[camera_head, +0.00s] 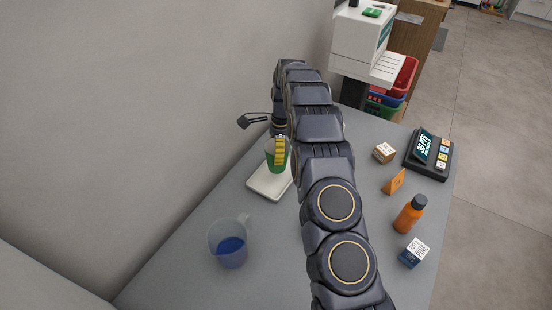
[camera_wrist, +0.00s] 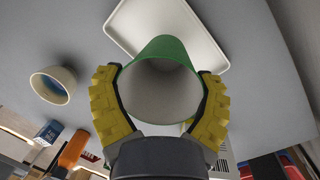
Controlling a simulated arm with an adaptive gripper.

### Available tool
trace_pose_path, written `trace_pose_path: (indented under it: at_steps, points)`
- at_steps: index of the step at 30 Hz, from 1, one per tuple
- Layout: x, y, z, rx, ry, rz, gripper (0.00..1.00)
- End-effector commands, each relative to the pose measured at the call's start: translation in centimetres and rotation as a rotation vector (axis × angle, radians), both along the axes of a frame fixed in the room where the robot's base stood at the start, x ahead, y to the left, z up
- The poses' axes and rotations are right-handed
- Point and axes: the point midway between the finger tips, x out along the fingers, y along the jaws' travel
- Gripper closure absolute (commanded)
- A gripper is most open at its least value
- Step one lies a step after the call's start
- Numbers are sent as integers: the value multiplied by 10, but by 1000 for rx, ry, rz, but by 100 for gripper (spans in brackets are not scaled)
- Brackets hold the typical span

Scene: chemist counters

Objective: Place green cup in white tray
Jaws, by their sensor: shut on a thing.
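The green cup (camera_head: 270,157) is in my gripper (camera_head: 280,151), between its yellow fingers. In the wrist view, the fingers of my gripper (camera_wrist: 160,103) press on both sides of the green cup (camera_wrist: 172,47), whose pale inside shows empty. The white tray (camera_head: 264,188) lies on the grey counter near the wall. In the head view the cup appears at the back part of the tray. In the wrist view the cup covers part of the near edge of the white tray (camera_wrist: 200,35). Whether the cup touches the tray cannot be told. My arm hides the tray's right side.
A white machine (camera_head: 361,42) is behind.

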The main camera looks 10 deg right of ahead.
Motion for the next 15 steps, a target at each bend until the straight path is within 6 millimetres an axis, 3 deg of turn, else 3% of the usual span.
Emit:
trace_pose_path:
  at_steps: [6,15]
  points:
    - [2,0,-32,0,4,-1,55]
    - [3,0,-35,0,0,0,55]
